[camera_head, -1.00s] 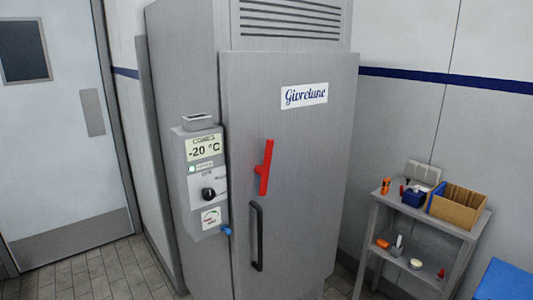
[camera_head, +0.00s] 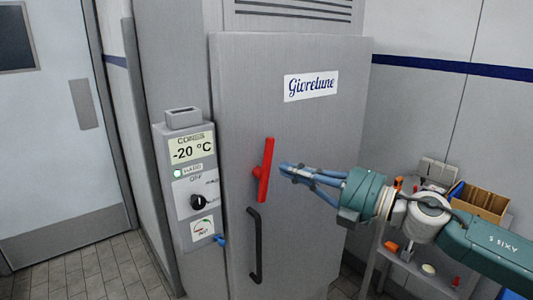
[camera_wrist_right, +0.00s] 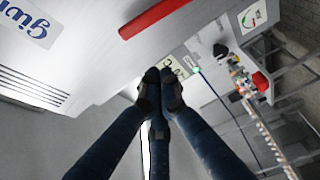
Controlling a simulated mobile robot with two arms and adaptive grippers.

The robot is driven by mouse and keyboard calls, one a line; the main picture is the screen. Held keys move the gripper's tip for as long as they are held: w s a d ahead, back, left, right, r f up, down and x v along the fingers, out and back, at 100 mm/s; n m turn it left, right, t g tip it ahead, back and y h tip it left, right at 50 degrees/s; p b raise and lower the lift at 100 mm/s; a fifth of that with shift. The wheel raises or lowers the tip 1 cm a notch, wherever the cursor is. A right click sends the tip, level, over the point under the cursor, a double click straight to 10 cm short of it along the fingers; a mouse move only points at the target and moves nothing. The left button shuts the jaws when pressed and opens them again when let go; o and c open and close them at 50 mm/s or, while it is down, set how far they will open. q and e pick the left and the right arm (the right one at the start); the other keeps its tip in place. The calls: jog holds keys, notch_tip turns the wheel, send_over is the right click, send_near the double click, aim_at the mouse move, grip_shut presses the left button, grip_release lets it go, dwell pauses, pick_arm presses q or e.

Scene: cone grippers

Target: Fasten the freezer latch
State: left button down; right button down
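The freezer door (camera_head: 310,130) is grey and looks shut or nearly so. Its red latch lever (camera_head: 264,172) stands nearly upright on the door, leaning slightly, with a short stub on its left side. A dark handle (camera_head: 255,245) is below it. My right gripper (camera_head: 283,169) comes in from the right, its blue fingertips just right of the lever with a small gap seen. In the right wrist view the red lever (camera_wrist_right: 153,18) lies above the fingertips (camera_wrist_right: 160,84), which are together with nothing visible between them. My left gripper is out of view.
A control box (camera_head: 193,190) reading -20 °C juts out left of the door, with a blue piece at its bottom corner. A small shelf cart (camera_head: 380,255) with a cardboard box (camera_head: 478,203) stands at the right, partly behind my arm.

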aim_at(268, 155)
jog(key=w+a+p, duration=0.1)
jog(key=w+a, duration=0.1)
jog(key=w+a+p, duration=0.1)
jog(key=w+a, duration=0.1)
jog(key=w, duration=0.1)
jog(key=w+a, duration=0.1)
jog(key=w, duration=0.1)
jog(key=shift+w+a+r+p, duration=0.15)
jog(key=shift+a+r+p, duration=0.05)
jog(key=shift+a+p, duration=0.2)
jog(key=shift+w+d, duration=0.15)
jog(key=shift+d, duration=0.3)
jog(key=shift+a, duration=0.15)
jog(key=shift+w+d, duration=0.1)
jog(key=shift+d, duration=0.1)
